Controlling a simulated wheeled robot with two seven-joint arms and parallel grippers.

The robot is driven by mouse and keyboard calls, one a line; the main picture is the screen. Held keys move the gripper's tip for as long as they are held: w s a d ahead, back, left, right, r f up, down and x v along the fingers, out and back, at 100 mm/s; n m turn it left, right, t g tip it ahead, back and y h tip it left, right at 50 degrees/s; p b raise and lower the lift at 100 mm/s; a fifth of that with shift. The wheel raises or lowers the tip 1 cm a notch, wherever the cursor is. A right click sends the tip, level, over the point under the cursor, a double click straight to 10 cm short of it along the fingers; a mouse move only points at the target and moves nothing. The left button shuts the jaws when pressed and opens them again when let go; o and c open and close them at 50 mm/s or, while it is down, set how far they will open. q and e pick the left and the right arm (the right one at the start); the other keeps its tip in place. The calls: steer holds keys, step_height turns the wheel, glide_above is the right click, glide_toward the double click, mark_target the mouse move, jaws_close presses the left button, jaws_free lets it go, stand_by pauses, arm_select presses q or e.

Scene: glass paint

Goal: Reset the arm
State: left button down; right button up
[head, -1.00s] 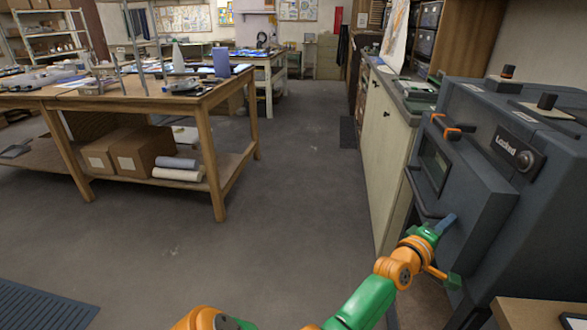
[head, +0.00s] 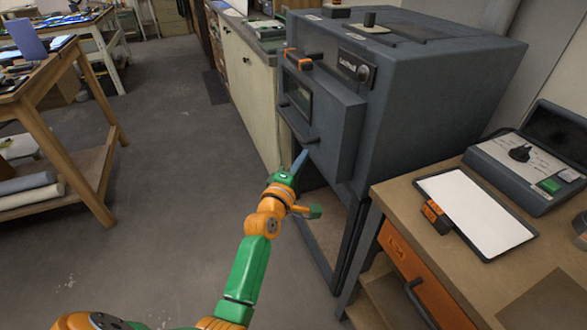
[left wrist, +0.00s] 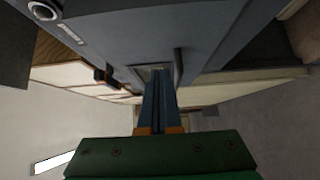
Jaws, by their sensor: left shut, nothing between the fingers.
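My left arm (head: 250,262) reaches from the bottom of the head view toward the dark grey kiln. My left gripper (head: 301,159) is shut and empty, its blue-grey fingers close to the lower part of the kiln door (head: 322,120) and its handle (head: 297,123). I cannot tell whether they touch. In the left wrist view the fingers (left wrist: 158,100) are together with nothing between them, pointing toward the kiln front. The kiln (head: 440,90) appears closed, with a label plate (head: 356,67) on its front. My right gripper is not in view.
A workbench (head: 410,200) at right carries a white-faced tablet (head: 476,213), a small orange-and-black block (head: 436,216) and a grey control box (head: 530,170). A pale cabinet (head: 247,90) stands beyond the kiln. A wooden table (head: 70,130) is at left. The floor between is clear.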

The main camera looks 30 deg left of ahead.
arm_select(q)
steer(key=s, duration=0.5)
steer(key=s+d+f+m+g+h, duration=0.1)
steer(key=s+d+f+m+g, duration=0.2)
steer(key=f, duration=0.7)
steer(key=s+d+f+m+g, duration=0.1)
steer(key=s+f+m+g, duration=0.4)
steer(key=f, duration=0.6)
steer(key=s+d+f+m+g+h, duration=0.1)
steer(key=s+d+f+m, duration=0.3)
steer(key=f, duration=0.6)
steer(key=s+a+f+m+g, duration=0.1)
steer(key=s+f+m+g, duration=0.1)
steer(key=s, duration=0.8)
steer(key=s+a+f+m+g, duration=0.1)
steer(key=s+f+m+g, duration=0.2)
steer(key=s+f, duration=0.3)
steer(key=s+a+f+m+g, duration=0.2)
steer(key=s+f+m+g, duration=0.1)
steer(key=s, duration=1.1)
step_height(320, 180, down, 2)
steer(key=shift+s+f+m+y, duration=0.15)
steer(key=shift+m+y, duration=0.25)
steer(key=shift+m, duration=0.3)
